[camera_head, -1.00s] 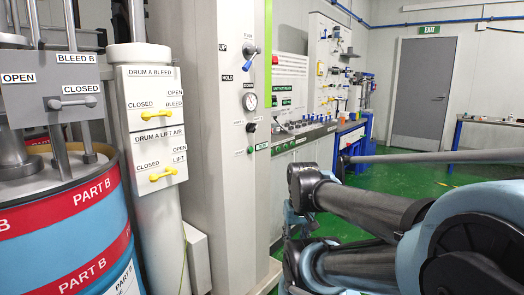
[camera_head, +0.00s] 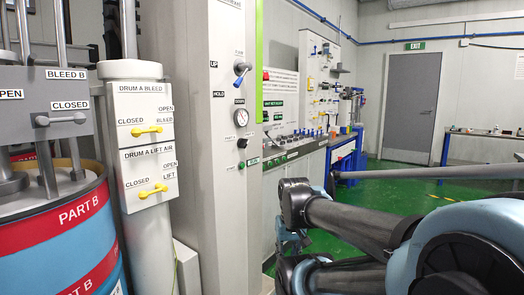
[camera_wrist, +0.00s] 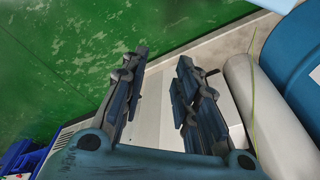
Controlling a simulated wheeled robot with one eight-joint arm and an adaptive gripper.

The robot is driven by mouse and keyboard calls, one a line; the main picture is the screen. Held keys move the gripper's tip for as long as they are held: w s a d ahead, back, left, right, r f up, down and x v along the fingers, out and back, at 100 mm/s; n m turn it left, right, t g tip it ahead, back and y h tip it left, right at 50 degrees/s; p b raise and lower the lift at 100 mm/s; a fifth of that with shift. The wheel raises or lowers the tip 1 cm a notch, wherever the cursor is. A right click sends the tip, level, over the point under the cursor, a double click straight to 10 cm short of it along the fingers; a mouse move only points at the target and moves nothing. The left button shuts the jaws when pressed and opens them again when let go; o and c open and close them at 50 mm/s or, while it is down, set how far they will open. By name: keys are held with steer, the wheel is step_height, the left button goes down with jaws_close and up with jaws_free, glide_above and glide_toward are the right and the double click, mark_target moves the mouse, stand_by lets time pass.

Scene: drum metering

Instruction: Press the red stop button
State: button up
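A small red button-like spot (camera_head: 266,76) shows beside the green strip, at the left edge of the white panel behind the column. It is partly hidden by the column's edge, and I cannot read a label on it. My gripper (camera_wrist: 163,65) is open and empty in the wrist view, its two fingers apart over the floor and a pale base plate. In the head view my arm reaches in from the lower right, well below and right of the red spot. The fingertips cannot be made out there.
A Part B drum (camera_head: 60,235) and a valve cylinder stand left. Green floor (camera_head: 385,190) is open toward the door (camera_head: 409,100).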

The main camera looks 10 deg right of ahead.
jaws_close()
stand_by(1.0)
